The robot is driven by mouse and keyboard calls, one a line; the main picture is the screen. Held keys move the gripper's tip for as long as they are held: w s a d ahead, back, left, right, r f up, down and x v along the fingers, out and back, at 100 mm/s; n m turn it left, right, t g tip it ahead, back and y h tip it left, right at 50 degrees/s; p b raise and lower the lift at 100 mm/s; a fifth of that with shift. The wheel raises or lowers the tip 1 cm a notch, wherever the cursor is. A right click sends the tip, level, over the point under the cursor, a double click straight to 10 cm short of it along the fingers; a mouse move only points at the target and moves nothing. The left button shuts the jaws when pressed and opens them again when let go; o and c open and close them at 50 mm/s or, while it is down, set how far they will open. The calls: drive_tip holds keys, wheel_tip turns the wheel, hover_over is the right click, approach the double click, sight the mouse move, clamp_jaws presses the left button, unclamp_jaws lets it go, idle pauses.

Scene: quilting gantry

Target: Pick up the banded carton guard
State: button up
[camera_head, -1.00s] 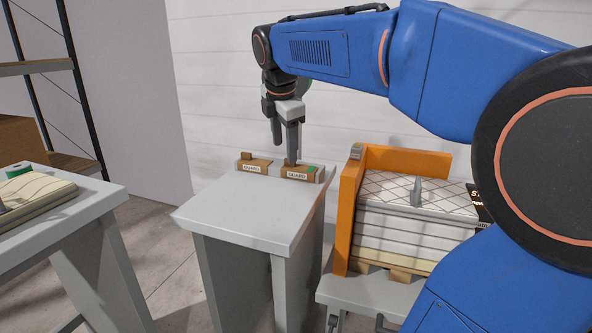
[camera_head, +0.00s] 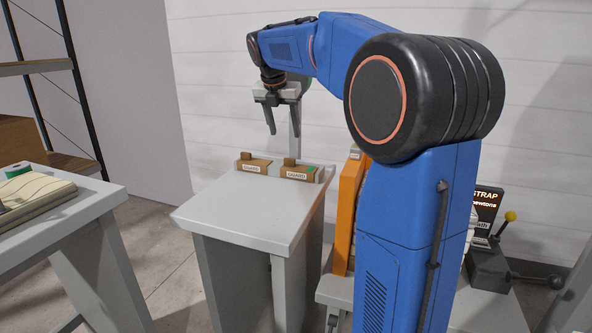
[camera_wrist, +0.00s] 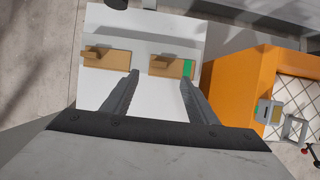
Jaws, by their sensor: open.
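Two brown carton guards with "GUARD" labels sit side by side at the back of a grey table (camera_head: 245,205). The right one, the banded carton guard (camera_head: 299,174), has a green band at its right end; it also shows in the wrist view (camera_wrist: 164,68). The left guard (camera_head: 254,167) shows no green band and is also in the wrist view (camera_wrist: 108,60). My gripper (camera_head: 283,132) is open and empty, pointing down above the guards and apart from them. In the wrist view its fingertips (camera_wrist: 160,78) appear on either side of the banded guard's left part.
An orange upright panel (camera_head: 349,203) stands right of the table, partly hidden by my arm. A quilted stack (camera_wrist: 298,98) lies beside it in the wrist view. Another table with a padded stack (camera_head: 40,198) is at left. The table's front is clear.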

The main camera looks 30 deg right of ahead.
hover_over(289, 159)
drive_tip(key=s+a, duration=0.2)
drive_tip(key=f, duration=0.5)
drive_tip(key=shift+w+d+f, duration=0.2)
drive_tip(key=shift+d+f, duration=0.05)
drive_tip(key=shift+f, duration=0.1)
drive_tip(key=shift+a+x, duration=0.15)
drive_tip(key=shift+x, duration=1.15)
drive_tip(key=shift+a+x, duration=0.15)
drive_tip(key=shift+x, duration=1.15)
drive_tip(key=shift+s+f, duration=0.1)
drive_tip(key=shift+c, duration=0.3)
drive_tip(key=c, duration=1)
drive_tip(key=shift+c, duration=0.3)
